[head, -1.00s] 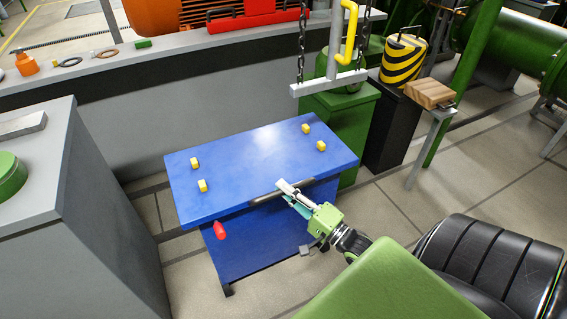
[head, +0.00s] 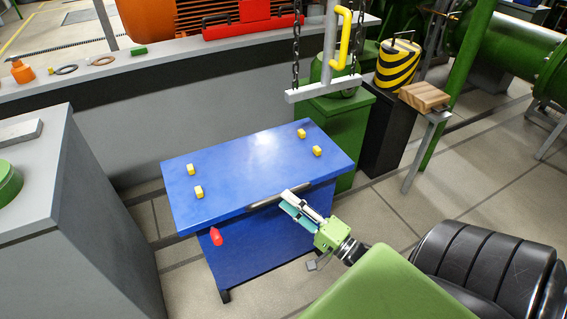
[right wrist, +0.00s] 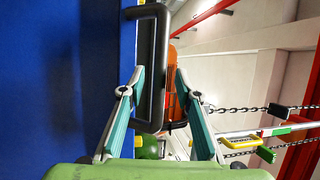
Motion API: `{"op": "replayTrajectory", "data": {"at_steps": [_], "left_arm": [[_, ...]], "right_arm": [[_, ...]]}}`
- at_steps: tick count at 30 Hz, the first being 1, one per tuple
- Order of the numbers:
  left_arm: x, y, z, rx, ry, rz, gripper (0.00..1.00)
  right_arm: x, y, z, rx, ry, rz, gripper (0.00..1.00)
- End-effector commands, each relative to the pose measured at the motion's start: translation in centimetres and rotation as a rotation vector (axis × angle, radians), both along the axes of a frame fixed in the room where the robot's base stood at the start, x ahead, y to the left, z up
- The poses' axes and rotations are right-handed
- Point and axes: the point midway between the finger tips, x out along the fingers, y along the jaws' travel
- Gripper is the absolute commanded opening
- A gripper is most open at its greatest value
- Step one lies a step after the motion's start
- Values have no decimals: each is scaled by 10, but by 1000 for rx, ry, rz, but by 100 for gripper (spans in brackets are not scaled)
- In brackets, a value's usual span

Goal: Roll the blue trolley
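The blue trolley (head: 255,170) stands on the floor in the middle of the head view, with a flat top and several yellow blocks near its corners. Its dark handle (head: 268,202) runs along the near edge; in the right wrist view the handle (right wrist: 161,70) shows large beside the blue face. My right gripper (head: 286,197) is at the handle's right part. In the right wrist view its fingers (right wrist: 160,75) are spread, with the handle bar between them and a gap on the right finger's side. My left gripper is not in view.
A red knob (head: 216,236) sticks out of the trolley's front. A grey cabinet (head: 95,215) stands close at left, a grey wall behind. A lifting bar (head: 325,88) hangs on chains over the far right corner. A green pedestal (head: 345,125) stands behind.

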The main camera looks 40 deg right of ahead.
Motion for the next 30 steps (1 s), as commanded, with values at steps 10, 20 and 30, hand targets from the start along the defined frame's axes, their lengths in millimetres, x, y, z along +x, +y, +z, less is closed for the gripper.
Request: {"op": "replayTrajectory", "data": {"at_steps": [10,20,30], "left_arm": [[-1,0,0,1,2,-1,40],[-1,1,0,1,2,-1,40],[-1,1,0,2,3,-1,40]], "right_arm": [[-71,-12,-14,-1,6,0,30],[-90,-15,-17,0,2,-1,30],[-90,-15,-17,0,2,-1,30]]}}
